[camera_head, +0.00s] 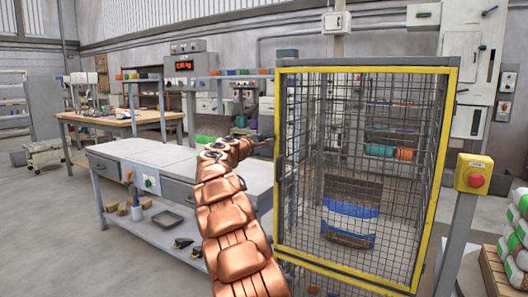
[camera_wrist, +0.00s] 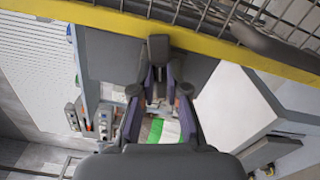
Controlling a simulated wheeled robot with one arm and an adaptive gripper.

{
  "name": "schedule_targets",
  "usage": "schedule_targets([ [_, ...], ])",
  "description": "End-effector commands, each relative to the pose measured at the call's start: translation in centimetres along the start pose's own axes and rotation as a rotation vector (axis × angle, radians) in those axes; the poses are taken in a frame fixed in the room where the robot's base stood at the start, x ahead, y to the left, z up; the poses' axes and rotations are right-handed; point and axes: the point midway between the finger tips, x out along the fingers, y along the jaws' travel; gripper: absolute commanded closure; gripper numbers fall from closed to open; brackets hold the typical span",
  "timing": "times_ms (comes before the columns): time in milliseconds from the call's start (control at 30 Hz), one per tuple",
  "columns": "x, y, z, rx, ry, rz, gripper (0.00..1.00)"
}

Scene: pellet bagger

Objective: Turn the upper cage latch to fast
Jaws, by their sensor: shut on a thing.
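The cage has a yellow-framed mesh door (camera_head: 365,69), which looks closed. The upper cage latch (camera_wrist: 158,48) is a small dark lever at the door's yellow edge in the wrist view. My gripper (camera_wrist: 158,88) is shut on this latch, with one finger on each side of it. In the head view my gripper (camera_head: 262,138) is at the left post of the cage, at the end of my copper arm. The latch is mostly hidden there, and I cannot tell its exact turn.
A dark handle (camera_wrist: 272,45) is on the door close to my gripper. A grey workbench (camera_head: 150,152) stands left of my arm. A red stop button (camera_head: 475,180) on a post is at the right.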

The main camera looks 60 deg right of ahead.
Motion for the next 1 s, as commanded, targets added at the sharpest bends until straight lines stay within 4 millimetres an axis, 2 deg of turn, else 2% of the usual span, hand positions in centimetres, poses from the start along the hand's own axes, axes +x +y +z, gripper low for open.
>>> schedule_targets([
  [33,-0.02,-0.63,-0.23,0.038,0.000,0.001,1.00],
  [400,0.03,-0.73,-0.21,0.251,0.000,-0.002,1.00],
  [1000,0.06,-0.57,-0.13,0.315,0.000,-0.003,1.00],
])
